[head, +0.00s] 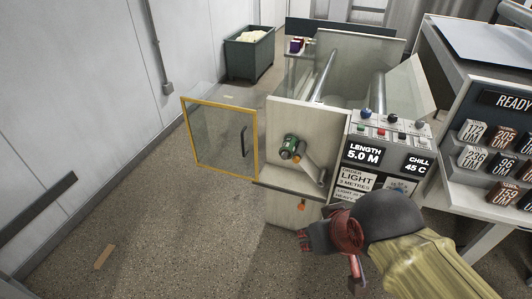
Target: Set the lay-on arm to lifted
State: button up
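A light grey bar (310,167), which looks like the lay-on arm, slants down to the right in the machine's open front bay. Its upper left end is beside a green roll or knob (289,145). I cannot tell for sure whether it is lifted or lowered. My gripper (303,240) is below the bay, in front of the machine's lower front, apart from the bar. Its fingers are small, dark and partly hidden by my wrist, so their opening is unclear. A small orange part (301,205) shows just above it.
A yellow-framed clear door (184,130) stands open left of the bay. A control panel (375,155) reads length 5.0 M and chill 45 C. A rack of labelled blocks (503,140) is at right. A dark bin (250,58) stands behind. The floor at left is mostly clear.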

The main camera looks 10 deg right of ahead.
aim_at(299, 151)
jog(key=i+j, duration=0.15)
jog(key=i, duration=0.3)
jog(key=z, duration=1.6)
